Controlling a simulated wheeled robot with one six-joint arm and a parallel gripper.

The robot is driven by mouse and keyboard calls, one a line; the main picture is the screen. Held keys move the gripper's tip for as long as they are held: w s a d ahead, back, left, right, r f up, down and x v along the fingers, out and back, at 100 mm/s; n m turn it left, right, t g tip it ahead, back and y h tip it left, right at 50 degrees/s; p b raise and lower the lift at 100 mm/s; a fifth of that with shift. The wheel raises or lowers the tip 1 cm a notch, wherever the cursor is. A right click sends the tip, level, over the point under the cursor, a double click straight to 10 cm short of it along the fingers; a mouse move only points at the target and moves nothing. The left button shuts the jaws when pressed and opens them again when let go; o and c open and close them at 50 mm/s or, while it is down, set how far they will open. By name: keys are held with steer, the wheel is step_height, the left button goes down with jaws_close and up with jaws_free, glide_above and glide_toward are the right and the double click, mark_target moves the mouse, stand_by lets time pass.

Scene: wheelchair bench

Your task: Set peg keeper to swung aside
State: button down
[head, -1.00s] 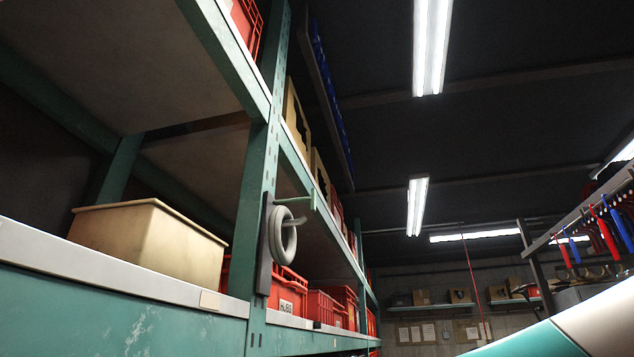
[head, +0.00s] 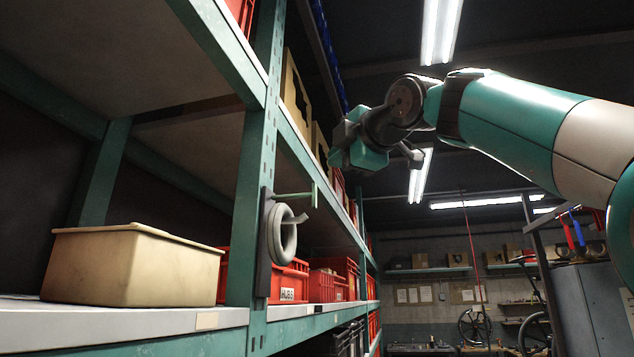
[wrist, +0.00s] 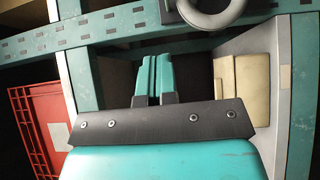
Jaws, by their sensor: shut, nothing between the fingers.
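A grey ring (head: 283,235) hangs on a peg (head: 297,219) fixed to a dark backing plate (head: 264,240) on the shelf upright. A thin green bar with an upright end, which looks like the peg keeper (head: 297,195), sticks out just above the ring. My gripper (wrist: 158,60) is shut and empty, its two teal fingers side by side in the wrist view. In the head view its teal body shows up and right of the ring, apart from it. The ring (wrist: 212,10) is cut off at the top edge of the wrist view; the keeper cannot be made out there.
A beige bin (head: 135,265) stands on the left shelf. Red crates (head: 290,282) stand on the shelf behind the ring. The teal upright (head: 252,190) and shelf beams are close to the plate. The aisle to the right of the ring looks free.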

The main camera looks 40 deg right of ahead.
steer(key=w+d+p, duration=0.4)
steer(key=w+p, duration=0.2)
steer(key=w, duration=0.6)
steer(key=shift+w+d+p, duration=0.2)
steer(key=shift+p, duration=0.15)
